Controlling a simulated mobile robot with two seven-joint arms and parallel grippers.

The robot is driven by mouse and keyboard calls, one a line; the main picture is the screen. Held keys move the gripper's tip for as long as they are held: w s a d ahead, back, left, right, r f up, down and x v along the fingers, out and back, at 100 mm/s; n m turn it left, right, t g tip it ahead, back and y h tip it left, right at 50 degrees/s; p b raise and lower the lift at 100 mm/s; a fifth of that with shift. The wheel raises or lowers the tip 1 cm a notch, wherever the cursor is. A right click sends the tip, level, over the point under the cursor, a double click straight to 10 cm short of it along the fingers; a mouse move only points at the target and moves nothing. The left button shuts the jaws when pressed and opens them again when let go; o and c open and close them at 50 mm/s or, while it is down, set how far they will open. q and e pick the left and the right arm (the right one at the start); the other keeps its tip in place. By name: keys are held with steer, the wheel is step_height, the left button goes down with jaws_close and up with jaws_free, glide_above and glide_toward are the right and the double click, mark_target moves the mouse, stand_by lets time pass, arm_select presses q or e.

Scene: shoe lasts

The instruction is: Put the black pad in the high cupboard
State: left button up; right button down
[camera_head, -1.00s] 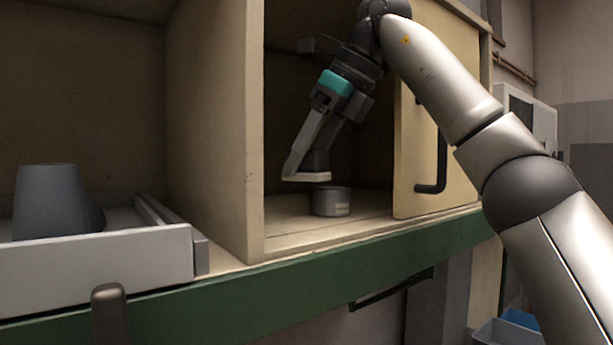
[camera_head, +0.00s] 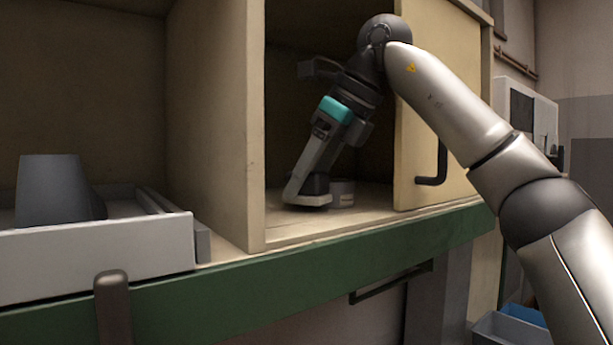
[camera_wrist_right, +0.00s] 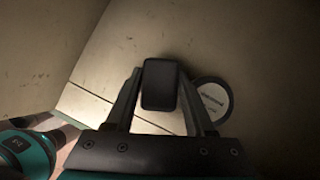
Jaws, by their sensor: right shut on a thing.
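My right gripper (camera_head: 308,198) is inside the open compartment of the cupboard (camera_head: 256,130), low near the compartment floor. It is shut on the black pad (camera_wrist_right: 160,85), which shows between the two fingers in the right wrist view. In the head view the pad is largely hidden by the fingers. I cannot tell whether it touches the floor. My left gripper is not in view.
A grey round tin (camera_head: 343,194) with a pale label stands just right of the gripper; it also shows in the right wrist view (camera_wrist_right: 214,98). The cupboard door (camera_head: 440,110) with a black handle stands at the right. A white tray (camera_head: 100,255) holds a grey tapered object (camera_head: 50,190).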

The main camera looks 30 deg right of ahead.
steer(key=shift+d+f, duration=0.15)
steer(key=shift+f, duration=0.1)
steer(key=c, duration=0.5)
jaws_free()
steer(key=shift+r, duration=0.1)
steer(key=shift+c, duration=0.2)
steer(key=shift+r, duration=0.3)
steer(key=v, duration=1.2)
steer(key=shift+r+p, duration=0.3)
